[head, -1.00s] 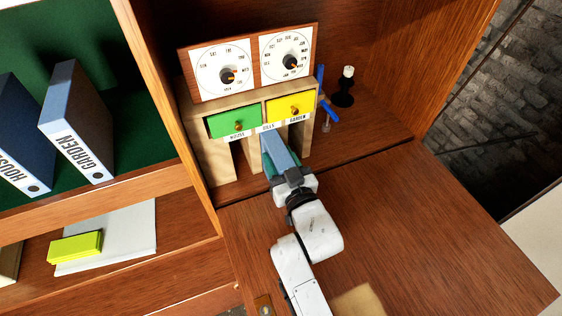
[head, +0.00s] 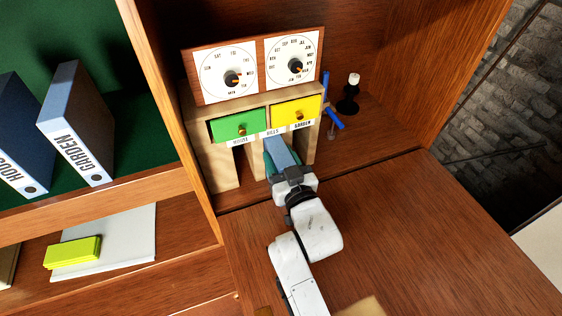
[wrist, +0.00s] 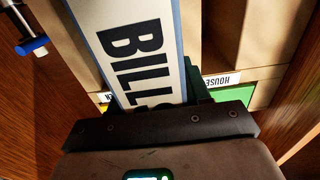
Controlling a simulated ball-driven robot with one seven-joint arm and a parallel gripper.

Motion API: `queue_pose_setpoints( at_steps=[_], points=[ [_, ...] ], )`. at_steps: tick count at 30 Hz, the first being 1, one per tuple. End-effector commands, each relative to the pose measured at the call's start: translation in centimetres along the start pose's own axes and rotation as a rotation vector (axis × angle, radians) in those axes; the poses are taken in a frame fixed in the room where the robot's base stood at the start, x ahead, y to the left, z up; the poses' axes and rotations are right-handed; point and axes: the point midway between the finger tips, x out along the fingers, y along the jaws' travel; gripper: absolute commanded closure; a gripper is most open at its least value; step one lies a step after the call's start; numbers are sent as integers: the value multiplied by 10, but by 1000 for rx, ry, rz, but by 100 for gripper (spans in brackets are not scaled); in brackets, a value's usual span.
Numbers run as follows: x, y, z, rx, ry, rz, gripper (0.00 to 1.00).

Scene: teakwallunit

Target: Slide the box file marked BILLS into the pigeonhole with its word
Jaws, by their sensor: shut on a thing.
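The blue box file marked BILLS (head: 281,153) is partly inside the middle pigeonhole, below the BILLS label (head: 273,132). Its white spine (wrist: 135,50) with the word BILLS fills the middle of the wrist view. My gripper (head: 290,176) is shut on the outer end of the file, in front of the wooden pigeonhole unit (head: 218,167). The unit has a HOUSE label (head: 239,140) on the left and a GARDEN label (head: 303,124) on the right. The file's inner end is hidden inside the unit.
Above the pigeonholes are a green drawer (head: 238,126), a yellow drawer (head: 297,110) and two dials. HOUSE and GARDEN files (head: 78,125) stand on the left shelf. The desk flap at right is mostly clear.

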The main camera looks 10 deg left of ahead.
Motion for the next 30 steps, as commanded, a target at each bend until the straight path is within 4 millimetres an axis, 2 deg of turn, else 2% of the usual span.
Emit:
queue_pose_setpoints(
  at_steps=[23,24,30],
  points=[
    [18,0,0,-1,3,0,94],
    [18,0,-1,-1,3,0,52],
    [18,1,-1,-1,3,1,33]
  ],
)
